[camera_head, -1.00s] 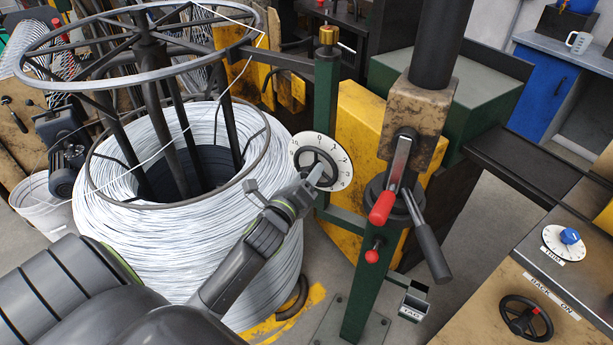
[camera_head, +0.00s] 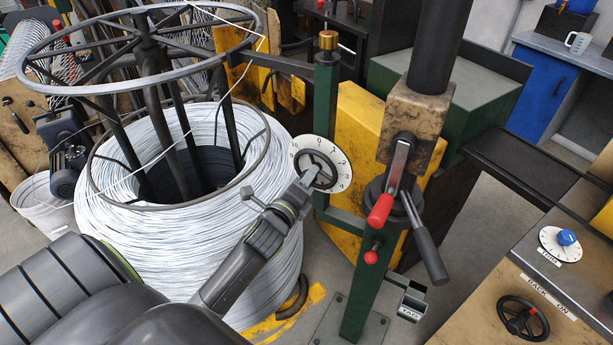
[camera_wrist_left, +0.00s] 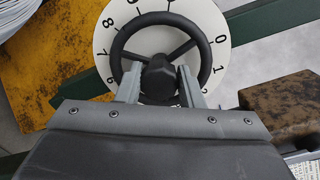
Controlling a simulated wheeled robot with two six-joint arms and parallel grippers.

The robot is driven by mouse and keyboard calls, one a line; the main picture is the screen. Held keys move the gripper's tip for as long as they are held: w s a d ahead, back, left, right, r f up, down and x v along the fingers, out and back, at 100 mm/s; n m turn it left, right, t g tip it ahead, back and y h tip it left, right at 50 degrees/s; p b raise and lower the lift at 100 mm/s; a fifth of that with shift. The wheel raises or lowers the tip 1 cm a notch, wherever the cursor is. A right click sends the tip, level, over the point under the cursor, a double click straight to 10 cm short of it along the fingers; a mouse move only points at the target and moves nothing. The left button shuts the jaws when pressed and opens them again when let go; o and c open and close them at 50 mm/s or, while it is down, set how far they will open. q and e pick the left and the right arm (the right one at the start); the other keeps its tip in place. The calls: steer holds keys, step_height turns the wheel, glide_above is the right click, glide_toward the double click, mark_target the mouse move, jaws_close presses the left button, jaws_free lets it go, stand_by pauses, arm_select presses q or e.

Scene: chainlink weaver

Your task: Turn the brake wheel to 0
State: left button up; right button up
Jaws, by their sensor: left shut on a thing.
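The brake wheel (camera_head: 322,162) is a small black handwheel in front of a white numbered dial (camera_head: 342,172), on the green post beside the wire coil. In the left wrist view the wheel (camera_wrist_left: 160,72) shows its rim, spokes and dark hub. The dial (camera_wrist_left: 104,40) behind it shows 0 and 1 at right and 6, 7, 8 at left. My left gripper (camera_head: 312,173) reaches the wheel from the lower left. Its two grey fingers (camera_wrist_left: 160,86) stand inside the rim, one on each side of the hub, shut on it. I cannot make out a pointer mark.
A large white wire coil (camera_head: 220,240) stands left of the post, under a grey ring frame (camera_head: 60,87). Right of the wheel are a red-tipped lever (camera_head: 381,209) and a yellow panel (camera_head: 360,125). A bench with a blue knob (camera_head: 567,237) and another black handwheel (camera_head: 523,318) is at right.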

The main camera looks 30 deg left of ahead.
arm_select(q)
steer(key=n+p, duration=0.1)
steer(key=n, duration=0.2)
steer(key=shift+n, duration=0.3)
steer(key=n, duration=0.4)
steer(key=shift+a+f+p, duration=0.1)
steer(key=shift+f+p, duration=0.05)
steer(key=shift+p, duration=0.15)
steer(key=n, duration=0.4)
steer(key=shift+n+h, duration=0.3)
steer(key=shift+h, duration=0.1)
steer(key=n, duration=0.3)
steer(key=shift+f+n, duration=0.15)
steer(key=shift+n, duration=0.15)
steer(key=n, duration=0.8)
steer(key=shift+n+h, duration=0.3)
steer(key=shift+h, duration=0.1)
steer(key=n, duration=0.3)
steer(key=shift+n+b, duration=0.35)
steer(key=shift+n, duration=1.45)
